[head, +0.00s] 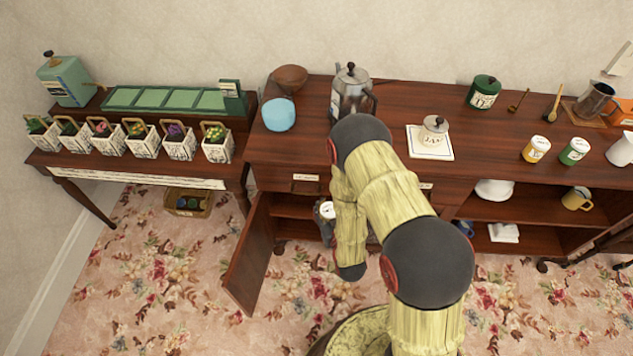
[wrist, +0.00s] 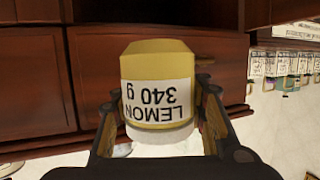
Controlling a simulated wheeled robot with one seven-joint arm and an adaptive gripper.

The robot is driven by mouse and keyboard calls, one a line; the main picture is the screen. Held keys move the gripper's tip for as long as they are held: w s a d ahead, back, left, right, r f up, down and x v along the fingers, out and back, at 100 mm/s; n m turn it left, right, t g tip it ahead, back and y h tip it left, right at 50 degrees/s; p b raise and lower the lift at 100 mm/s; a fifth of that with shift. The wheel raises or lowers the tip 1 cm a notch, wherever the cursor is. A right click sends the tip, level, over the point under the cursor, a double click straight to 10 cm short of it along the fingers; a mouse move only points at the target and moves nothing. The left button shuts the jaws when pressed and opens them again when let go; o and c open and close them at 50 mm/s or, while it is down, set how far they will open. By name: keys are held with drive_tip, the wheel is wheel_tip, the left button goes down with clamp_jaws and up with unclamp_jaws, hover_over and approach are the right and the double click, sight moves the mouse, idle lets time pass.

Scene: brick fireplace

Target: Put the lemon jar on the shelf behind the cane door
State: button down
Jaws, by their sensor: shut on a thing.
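The lemon jar (wrist: 157,62) is yellow with a white lid and a label reading LEMON 340 g, upside down in the wrist view. My gripper (wrist: 160,98) is shut on it, one finger on each side. In the head view only a white lid (head: 327,211) and part of the grip show beside my arm, in front of the left cabinet opening. The cabinet door (head: 250,258) stands open, swung out to the left; I cannot make out cane on it. The shelf (head: 293,207) behind it shows partly; my arm hides the rest.
A yellow jar (head: 536,149) and a green jar (head: 574,151) stand on the sideboard top (head: 480,150). A white bowl (head: 494,190) and yellow mug (head: 577,199) sit on open shelves to the right. A wicker basket (head: 188,202) is on the floor left of the door.

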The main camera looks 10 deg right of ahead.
drive_tip(key=w+a+f+m+h+b, duration=0.1)
drive_tip(key=w+f+b, duration=0.3)
drive_tip(key=f, duration=0.7)
drive_tip(key=w+f+m+h+b, duration=0.1)
drive_tip(key=w+f+b, duration=0.1)
drive_tip(key=w+f, duration=0.7)
drive_tip(key=b+x, duration=0.1)
drive_tip(key=x, duration=0.3)
drive_tip(key=b+x, duration=0.2)
drive_tip(key=x, duration=0.3)
drive_tip(key=r+b+x, duration=0.1)
drive_tip(key=b+x, duration=0.1)
drive_tip(key=x, duration=0.2)
drive_tip(key=shift+w, duration=0.35)
drive_tip(key=shift+w+d+r+b, duration=0.15)
drive_tip(key=shift+w+b, duration=0.35)
drive_tip(key=shift+w, duration=0.75)
wheel_tip(320, 180, down, 4)
drive_tip(key=shift+r+b, duration=0.1)
drive_tip(key=shift+b, duration=0.95)
drive_tip(key=shift+r, duration=0.15)
drive_tip(key=c, duration=1)
unclamp_jaws()
drive_tip(key=shift+f, duration=0.2)
